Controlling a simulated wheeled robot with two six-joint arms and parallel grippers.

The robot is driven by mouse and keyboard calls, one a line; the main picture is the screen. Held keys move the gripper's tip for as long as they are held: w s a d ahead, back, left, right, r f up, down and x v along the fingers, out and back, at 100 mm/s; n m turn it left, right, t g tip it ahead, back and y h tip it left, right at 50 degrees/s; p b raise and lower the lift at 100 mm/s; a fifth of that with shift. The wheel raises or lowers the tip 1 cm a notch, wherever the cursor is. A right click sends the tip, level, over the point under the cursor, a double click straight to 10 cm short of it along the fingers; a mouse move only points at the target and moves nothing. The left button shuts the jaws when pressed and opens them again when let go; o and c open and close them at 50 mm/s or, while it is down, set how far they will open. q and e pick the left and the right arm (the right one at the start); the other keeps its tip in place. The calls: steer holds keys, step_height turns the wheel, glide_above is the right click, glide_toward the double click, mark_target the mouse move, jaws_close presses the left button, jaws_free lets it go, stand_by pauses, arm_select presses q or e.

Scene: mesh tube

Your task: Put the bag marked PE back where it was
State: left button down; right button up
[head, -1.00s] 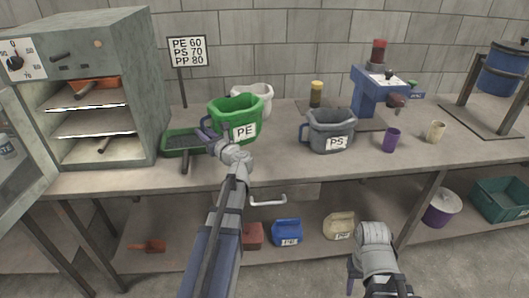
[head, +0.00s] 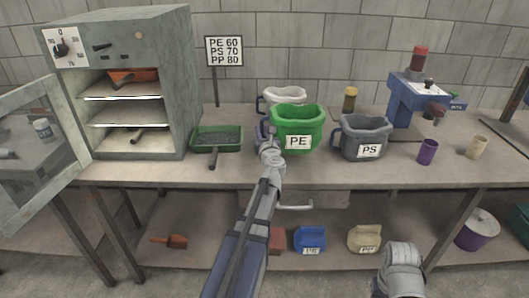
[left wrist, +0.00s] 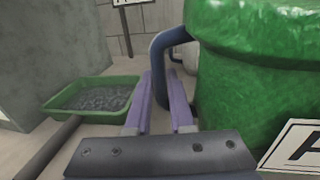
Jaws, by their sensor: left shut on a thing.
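The green bag (head: 297,119) with the label PE stands upright over the bench, just left of the grey PS bag (head: 364,133). My left gripper (head: 264,143) is at its left side, shut on its dark handle (left wrist: 158,62). In the left wrist view the green wall (left wrist: 245,75) fills the right side, with part of the label in the corner. I cannot tell whether the bag's base touches the bench. My right arm shows at the bottom of the head view; its fingers are almost wholly cut off.
A white bag (head: 284,93) stands behind the green one. A green tray (head: 195,147) of dark granules lies left, beside the open oven (head: 125,70). A blue press (head: 410,98) and two cups stand right. Blue (head: 310,238) and cream (head: 364,236) bags sit on the lower shelf.

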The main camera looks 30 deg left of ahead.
arm_select(q)
steer(key=shift+f+b, duration=2.1)
steer(key=shift+f, duration=0.55)
steer(key=shift+f, duration=0.2)
steer(key=c, duration=0.8)
jaws_free()
steer(key=shift+r, duration=0.1)
steer(key=shift+r, duration=0.1)
steer(key=shift+s+d, duration=0.25)
steer(key=shift+s, duration=0.05)
steer(key=v, duration=1.1)
steer(key=shift+s, duration=0.1)
